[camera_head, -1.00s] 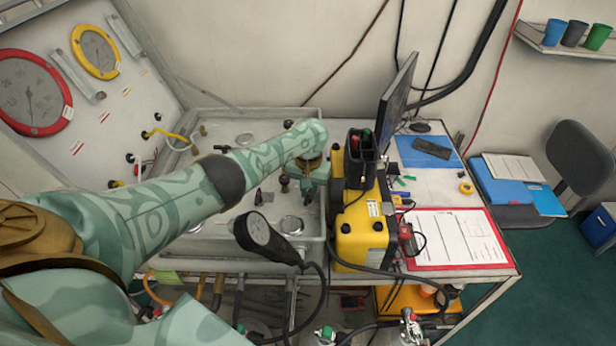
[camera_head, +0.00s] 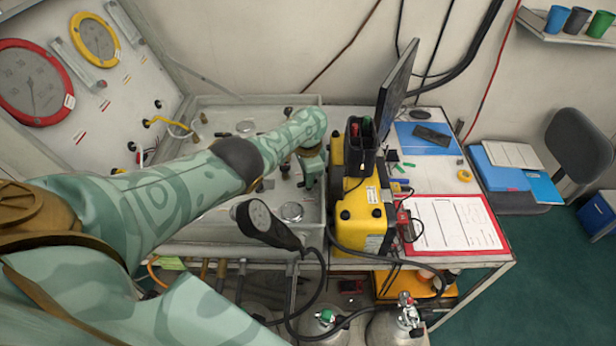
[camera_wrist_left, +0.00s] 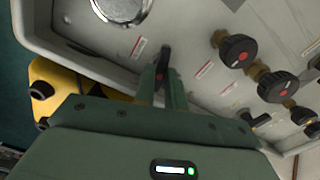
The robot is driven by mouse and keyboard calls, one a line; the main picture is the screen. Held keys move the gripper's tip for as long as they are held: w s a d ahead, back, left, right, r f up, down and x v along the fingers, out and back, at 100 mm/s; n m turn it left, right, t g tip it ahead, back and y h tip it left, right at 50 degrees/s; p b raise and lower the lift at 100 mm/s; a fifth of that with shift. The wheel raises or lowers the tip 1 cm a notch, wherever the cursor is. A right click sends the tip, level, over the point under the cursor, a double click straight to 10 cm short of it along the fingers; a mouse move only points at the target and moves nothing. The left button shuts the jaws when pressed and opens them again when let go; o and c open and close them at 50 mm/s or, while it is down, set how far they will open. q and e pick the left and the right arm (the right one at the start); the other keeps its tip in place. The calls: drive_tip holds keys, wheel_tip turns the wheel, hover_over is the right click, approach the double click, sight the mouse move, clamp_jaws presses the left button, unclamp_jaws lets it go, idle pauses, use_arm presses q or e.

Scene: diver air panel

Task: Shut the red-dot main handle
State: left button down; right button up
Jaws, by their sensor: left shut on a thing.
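In the left wrist view, a dark handle with a red mark (camera_wrist_left: 162,69) stands up between the fingertips of my left gripper (camera_wrist_left: 163,83). The fingers are shut on it, and they hide its lower part. In the head view my left gripper (camera_head: 309,183) points down at the right side of the grey panel tray (camera_head: 222,215), beside the yellow case. The handle is hidden there by my gripper and arm. My right gripper is not in view.
The yellow case (camera_head: 360,222) stands close on the gripper's right. A handheld gauge with a hose (camera_head: 266,224) is in front.

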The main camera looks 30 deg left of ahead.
use_arm(q)
drive_tip(key=shift+w+r+m, duration=0.1)
drive_tip(key=shift+m, duration=1.8)
drive_tip(key=c, duration=1.5)
unclamp_jaws()
drive_tip(key=shift+o, duration=0.2)
wheel_tip(320, 180, up, 16)
drive_tip(key=p, duration=0.9)
drive_tip(key=shift+p, duration=0.35)
drive_tip(key=shift+r, duration=0.1)
